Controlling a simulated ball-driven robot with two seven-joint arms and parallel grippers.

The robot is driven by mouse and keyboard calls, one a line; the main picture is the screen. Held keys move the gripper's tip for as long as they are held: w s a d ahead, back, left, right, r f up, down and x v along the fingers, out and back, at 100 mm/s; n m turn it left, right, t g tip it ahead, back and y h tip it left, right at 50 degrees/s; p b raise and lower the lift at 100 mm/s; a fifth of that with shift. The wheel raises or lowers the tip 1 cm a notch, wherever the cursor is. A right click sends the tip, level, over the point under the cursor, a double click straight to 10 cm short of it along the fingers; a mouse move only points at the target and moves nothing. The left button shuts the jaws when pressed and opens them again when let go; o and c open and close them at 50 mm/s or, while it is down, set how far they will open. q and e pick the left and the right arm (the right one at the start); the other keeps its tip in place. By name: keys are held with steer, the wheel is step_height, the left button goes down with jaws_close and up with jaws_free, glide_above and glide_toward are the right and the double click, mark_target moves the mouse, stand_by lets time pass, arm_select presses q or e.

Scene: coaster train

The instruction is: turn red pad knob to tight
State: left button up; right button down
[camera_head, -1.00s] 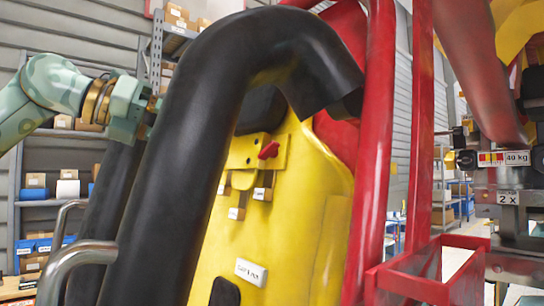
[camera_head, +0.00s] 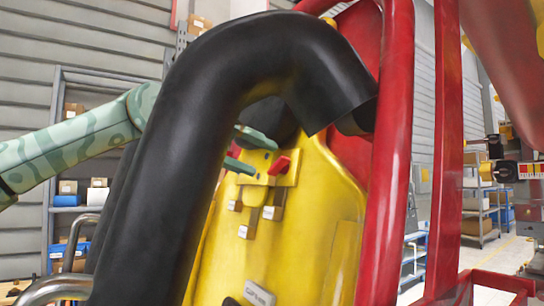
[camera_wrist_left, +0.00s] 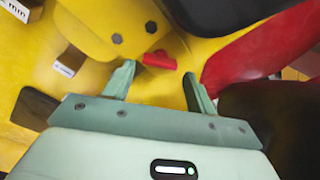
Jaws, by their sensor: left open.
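The red knob (camera_head: 281,165) sits at the right end of a yellow bracket (camera_head: 262,178) on the yellow seat back. My left gripper (camera_head: 257,153) reaches in behind the black padded bar, and its two green fingers point right toward the knob. In the left wrist view the knob (camera_wrist_left: 159,60) shows just ahead of the gap between the open fingertips (camera_wrist_left: 159,73), apart from both. A small red patch (camera_head: 234,151) shows between the fingers; I cannot tell what it is. My right gripper is not in view.
The thick black padded bar (camera_head: 190,150) arches in front of the seat and hides my left wrist. A red post (camera_head: 392,150) stands right of the seat. Several white labels (camera_head: 272,212) hang below the bracket. A bent metal rail (camera_head: 50,288) is at lower left.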

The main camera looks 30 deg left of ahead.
mark_target(274, 164)
arm_select(q)
steer(key=p+x, duration=0.1)
steer(key=x, duration=0.2)
steer(key=shift+w+d+f, duration=0.15)
steer(key=shift+w+d, duration=0.05)
steer(key=shift+w, duration=0.15)
steer(key=shift+w+d+f, duration=0.1)
steer(key=shift+w+d, duration=0.05)
steer(key=c, duration=0.7)
